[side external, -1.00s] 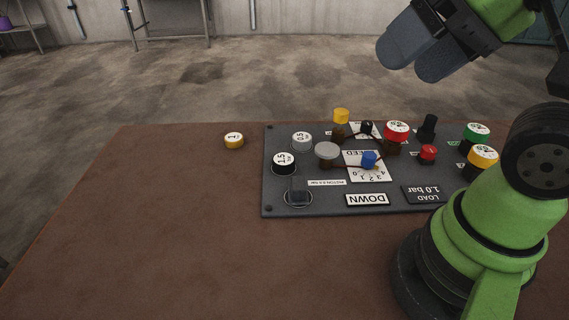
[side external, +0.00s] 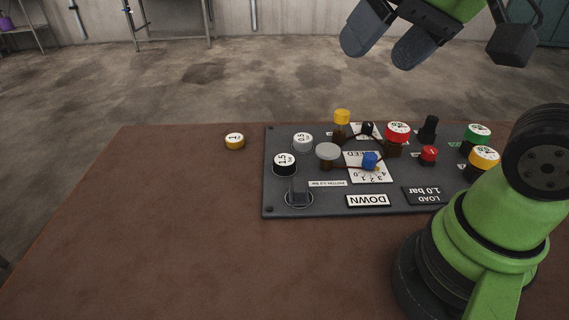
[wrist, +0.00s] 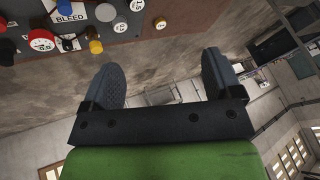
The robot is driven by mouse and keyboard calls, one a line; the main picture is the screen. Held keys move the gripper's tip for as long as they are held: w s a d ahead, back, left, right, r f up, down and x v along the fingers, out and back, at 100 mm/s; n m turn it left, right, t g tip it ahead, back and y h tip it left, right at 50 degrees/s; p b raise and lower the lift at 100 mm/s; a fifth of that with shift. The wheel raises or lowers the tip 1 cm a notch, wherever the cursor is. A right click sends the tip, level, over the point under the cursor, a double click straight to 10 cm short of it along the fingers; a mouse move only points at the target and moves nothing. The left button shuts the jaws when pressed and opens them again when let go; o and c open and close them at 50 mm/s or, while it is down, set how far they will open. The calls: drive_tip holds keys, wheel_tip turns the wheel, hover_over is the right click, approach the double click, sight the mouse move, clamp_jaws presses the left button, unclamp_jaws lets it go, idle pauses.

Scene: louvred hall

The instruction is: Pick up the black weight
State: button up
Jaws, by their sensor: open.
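The black weight (side external: 285,163) is a short cylinder with a white top marked 1.5. It stands on the left part of the grey panel (side external: 235,0) in the side external view.

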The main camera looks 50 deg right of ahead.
drive_tip(key=w+d+f+g, duration=0.2)
drive_tip(key=w+f, duration=0.2)
drive_tip(key=w, duration=0.5)
drive_tip(key=g+h, duration=0.2)
approach(285, 159)
drive_tip(key=f, duration=0.2)
drive_tip(key=f+g, duration=0.1)
drive_tip(key=shift+w+d+f, duration=0.15)
drive_tip(key=shift+w+f, duration=0.2)
drive_tip(key=shift+f, duration=0.05)
drive_tip(key=shift+w+f, duration=0.15)
drive_tip(key=shift+f, duration=0.8)
drive_tip(key=shift+w+f, duration=0.2)
drive_tip(key=shift+f, duration=0.8)
drive_tip(key=shift+w+f, duration=0.15)
drive_tip(key=shift+f, duration=0.8)
drive_tip(key=c, duration=1.3)
